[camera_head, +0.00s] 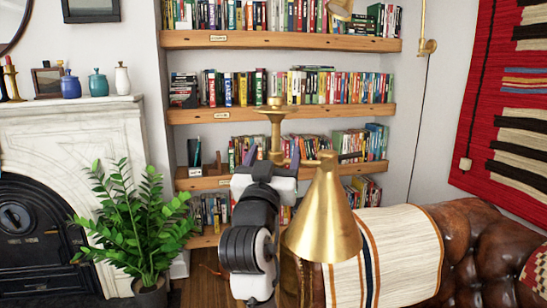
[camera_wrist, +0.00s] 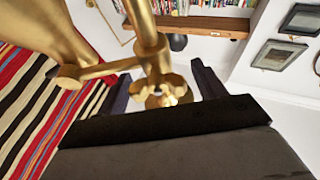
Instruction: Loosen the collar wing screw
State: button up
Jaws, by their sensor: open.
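A brass lamp has a cone shade (camera_head: 325,215) at the lower centre of the head view and an upright pole (camera_head: 275,125) behind my gripper. In the wrist view the brass pole (camera_wrist: 143,25) and a side arm (camera_wrist: 105,69) meet at a collar. The small brass wing screw (camera_wrist: 166,86) appears at the collar, facing my palm. My gripper (camera_wrist: 160,75) is open, with one dark finger on each side of the screw and visible gaps. In the head view my gripper (camera_head: 272,157) is at the pole beside the shade; the screw is hidden there.
Bookshelves (camera_head: 290,113) stand behind the lamp. A leather sofa (camera_head: 470,245) with a striped throw (camera_head: 395,255) lies to the right. A potted plant (camera_head: 135,220) and a marble fireplace (camera_head: 75,130) with vases are on the left. The lamp shade stands close to my arm.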

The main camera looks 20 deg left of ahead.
jog(key=b+v, duration=0.7)
jog(key=v, duration=0.7)
